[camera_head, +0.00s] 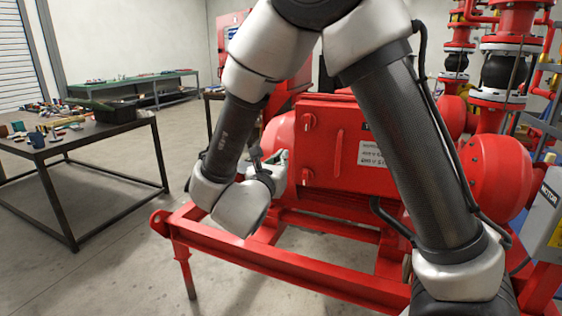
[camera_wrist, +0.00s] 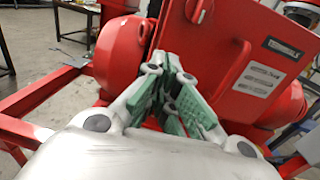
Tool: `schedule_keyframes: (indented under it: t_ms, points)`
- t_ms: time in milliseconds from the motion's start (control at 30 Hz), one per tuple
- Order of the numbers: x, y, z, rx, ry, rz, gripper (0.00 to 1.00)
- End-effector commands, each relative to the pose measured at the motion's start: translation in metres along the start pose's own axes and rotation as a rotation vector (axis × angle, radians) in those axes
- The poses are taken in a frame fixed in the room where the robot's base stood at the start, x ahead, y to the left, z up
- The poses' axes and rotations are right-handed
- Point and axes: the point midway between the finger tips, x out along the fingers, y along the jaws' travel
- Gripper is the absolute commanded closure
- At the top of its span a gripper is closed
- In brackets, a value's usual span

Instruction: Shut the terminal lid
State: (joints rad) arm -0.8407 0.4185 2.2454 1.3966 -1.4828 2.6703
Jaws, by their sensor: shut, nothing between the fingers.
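The terminal lid (camera_head: 338,140) is a red panel with a bar handle and a white label, on the red box of the pump motor. It fills the upper right of the wrist view (camera_wrist: 240,85), where dark-lettered plates show on it. My gripper (camera_head: 281,158) is at the lid's left edge, close against the red housing. In the wrist view my gripper (camera_wrist: 168,62) shows green pads and is shut with nothing held. I cannot tell whether its fingertips touch the lid, or how far the lid stands from its box. My arm hides part of the lid's right side.
A red skid frame (camera_head: 285,267) runs below the box. A dark table (camera_head: 52,155) with small items stands left, and a green bench (camera_head: 130,84) behind it. Red pipes and valves (camera_head: 505,65) stand at the right. Grey floor is free between table and skid.

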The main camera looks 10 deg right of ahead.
Motion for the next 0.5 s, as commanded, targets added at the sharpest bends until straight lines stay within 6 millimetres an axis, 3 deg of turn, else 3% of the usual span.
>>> schedule_keyframes:
  t_ms: [300,500]
  points:
    - [0.069,-0.001,-0.001,0.001,0.001,-0.003,1.0]
    - [0.099,0.0,-0.001,0.001,0.002,-0.001,1.0]
